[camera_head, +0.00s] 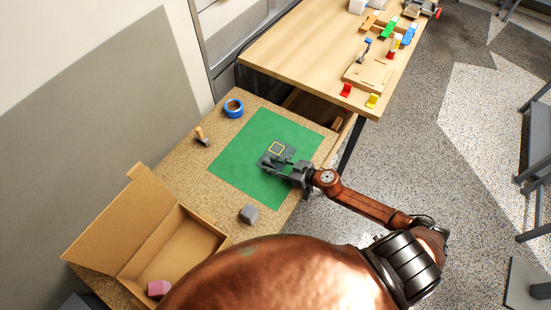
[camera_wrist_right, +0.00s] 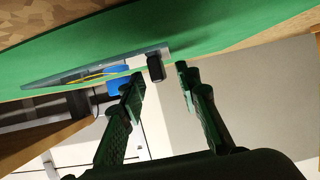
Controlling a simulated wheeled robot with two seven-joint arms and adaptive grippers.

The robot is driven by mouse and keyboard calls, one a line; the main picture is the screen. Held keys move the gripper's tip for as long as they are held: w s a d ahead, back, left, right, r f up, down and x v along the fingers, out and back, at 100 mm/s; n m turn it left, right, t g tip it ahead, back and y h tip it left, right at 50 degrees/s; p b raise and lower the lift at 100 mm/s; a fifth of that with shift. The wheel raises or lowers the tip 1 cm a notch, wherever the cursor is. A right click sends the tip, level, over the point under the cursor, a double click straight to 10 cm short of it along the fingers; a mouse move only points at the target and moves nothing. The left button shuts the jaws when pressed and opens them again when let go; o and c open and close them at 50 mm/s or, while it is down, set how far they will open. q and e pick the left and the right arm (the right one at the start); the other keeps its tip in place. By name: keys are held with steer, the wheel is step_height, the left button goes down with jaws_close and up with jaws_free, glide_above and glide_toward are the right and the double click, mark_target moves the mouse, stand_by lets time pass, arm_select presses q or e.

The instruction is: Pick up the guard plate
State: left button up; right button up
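The guard plate appears to be the flat grey plate (camera_head: 264,159) with a yellow square outline, lying on the green mat (camera_head: 235,170). In the right wrist view the plate (camera_wrist_right: 90,69) shows nearly edge-on, with a dark knob-like part (camera_wrist_right: 155,68) at its near end. My right gripper (camera_head: 268,167) is low over the mat at the plate, partly covering it in the head view. Its two fingers (camera_wrist_right: 160,78) are apart in the wrist view, with the dark part just beyond and between the tips. I cannot tell whether they touch it. My left gripper is not in view.
A blue tape roll (camera_head: 233,107) and a wooden-handled tool (camera_head: 201,135) lie left of the mat. A grey block (camera_head: 249,214) sits near its front corner. A second table (camera_head: 300,50) carries several coloured parts.

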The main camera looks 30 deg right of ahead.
steer(key=shift+x, duration=1.15)
jaws_close()
